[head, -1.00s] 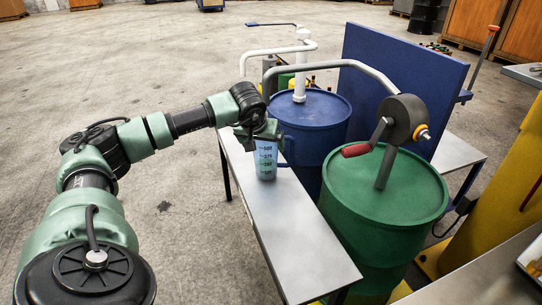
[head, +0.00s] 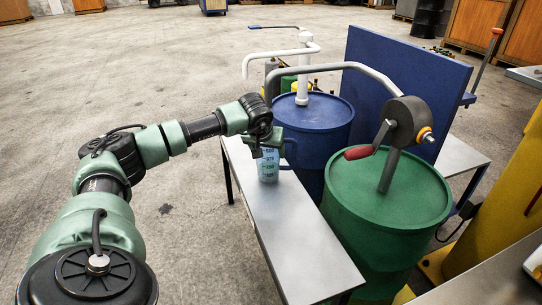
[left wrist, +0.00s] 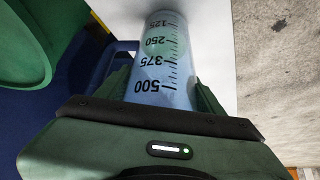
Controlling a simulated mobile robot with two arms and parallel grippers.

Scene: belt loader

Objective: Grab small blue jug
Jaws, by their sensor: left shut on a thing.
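The small blue jug (head: 268,167) is pale blue with dark measuring marks and a darker blue handle on its right side in the head view. It stands upright at the far part of the narrow grey table. My left gripper (head: 264,142) is at its upper part and shut on it. In the left wrist view the jug (left wrist: 166,60) lies between the two green fingers, with the handle to the left. The gripper body hides the jug's top. My right gripper is not in view.
The grey table (head: 293,235) is otherwise clear. A blue drum (head: 325,125) and a green drum (head: 390,195) with a crank pump stand close on its right. White pipes (head: 303,75) rise behind the jug. Open concrete floor lies to the left.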

